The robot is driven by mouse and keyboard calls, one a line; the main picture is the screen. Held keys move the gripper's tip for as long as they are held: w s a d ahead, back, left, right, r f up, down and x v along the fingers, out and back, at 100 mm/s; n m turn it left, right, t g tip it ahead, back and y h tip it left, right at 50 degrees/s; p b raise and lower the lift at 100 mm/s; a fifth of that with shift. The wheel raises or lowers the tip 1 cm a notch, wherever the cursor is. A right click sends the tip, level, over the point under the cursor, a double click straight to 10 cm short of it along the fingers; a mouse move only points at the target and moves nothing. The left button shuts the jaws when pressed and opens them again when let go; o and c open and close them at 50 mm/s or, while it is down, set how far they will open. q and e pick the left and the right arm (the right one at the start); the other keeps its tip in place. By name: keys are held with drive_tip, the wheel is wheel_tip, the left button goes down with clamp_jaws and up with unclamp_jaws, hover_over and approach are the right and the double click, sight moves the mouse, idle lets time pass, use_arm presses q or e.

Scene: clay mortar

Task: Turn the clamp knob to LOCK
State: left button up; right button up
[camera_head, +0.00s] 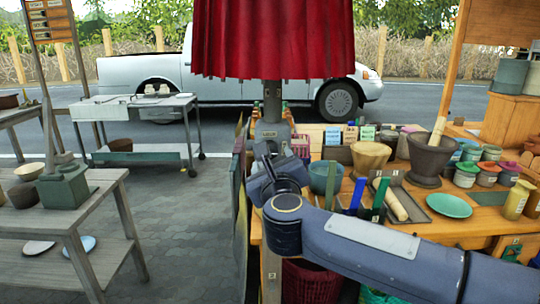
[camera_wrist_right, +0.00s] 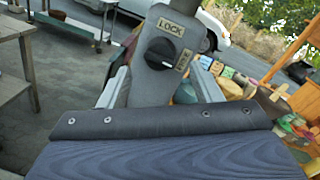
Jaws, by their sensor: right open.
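The clamp (camera_head: 271,133) is a grey bracket at the foot of the pole below the red umbrella cloth. In the right wrist view its black round knob (camera_wrist_right: 160,53) faces me on the grey plate. A LOCK label (camera_wrist_right: 170,27) sits above the knob, and a second label (camera_wrist_right: 184,60), hard to read, sits to its right. The knob's pale mark points right, towards the second label. My right gripper (camera_wrist_right: 164,80) is open, its fingers either side of the knob's plate; contact cannot be told. In the head view it (camera_head: 278,164) partly covers the clamp. My left gripper is out of view.
The wooden table (camera_head: 480,225) to the right holds a mortar (camera_head: 427,160), bowls, a green plate (camera_head: 449,205), a rolling pin and several jars. A grey table (camera_head: 100,190) stands at left. The paved floor (camera_head: 190,220) between is clear.

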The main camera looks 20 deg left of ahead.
drive_tip(key=x, duration=0.4)
drive_tip(key=shift+w+p, duration=0.15)
drive_tip(key=shift+p, duration=0.15)
drive_tip(key=c, duration=1)
drive_tip(key=n+h+p, duration=0.1)
drive_tip(key=n+p, duration=0.6)
drive_tip(key=n, duration=0.1)
drive_tip(key=n+p, duration=0.8)
drive_tip(key=n, duration=0.1)
drive_tip(key=shift+a+r+h, duration=0.2)
drive_tip(key=shift+h, duration=0.2)
drive_tip(key=shift+f, duration=0.1)
